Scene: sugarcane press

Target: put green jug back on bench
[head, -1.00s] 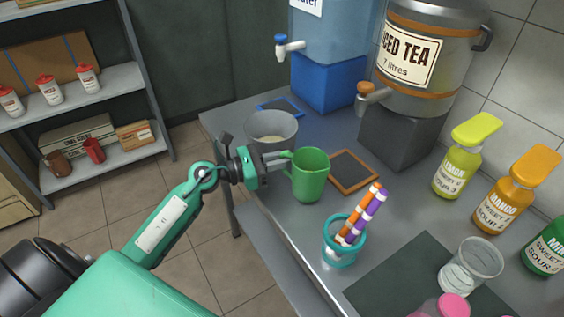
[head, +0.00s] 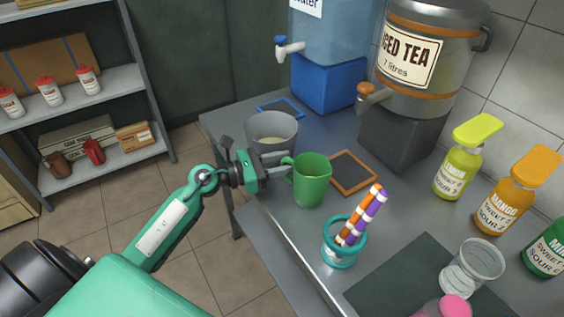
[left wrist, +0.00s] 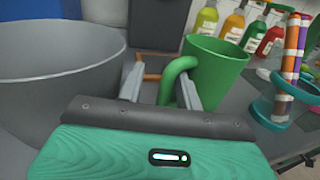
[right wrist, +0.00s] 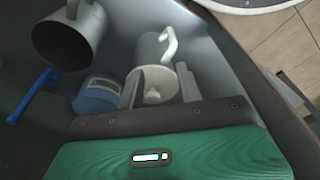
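The green jug (head: 313,182) stands upright on the grey bench (head: 285,225), its handle facing left. It also shows in the left wrist view (left wrist: 218,70). My left gripper (head: 275,164) is at the handle. In the left wrist view its fingers (left wrist: 161,88) are apart with the handle between them, nearer the right finger; I cannot tell whether they touch. My right gripper (right wrist: 158,90) is outside the head view. In the right wrist view its fingers are apart, with a white lidded pot (right wrist: 153,86) beyond them; nothing appears gripped.
A grey pot (head: 272,145) stands close behind my left gripper. A dark wood-framed board (head: 353,173) lies right of the jug. A teal holder with striped sticks (head: 341,252) stands in front. A grey mug (right wrist: 70,38) and blue tin (right wrist: 97,97) are near my right gripper.

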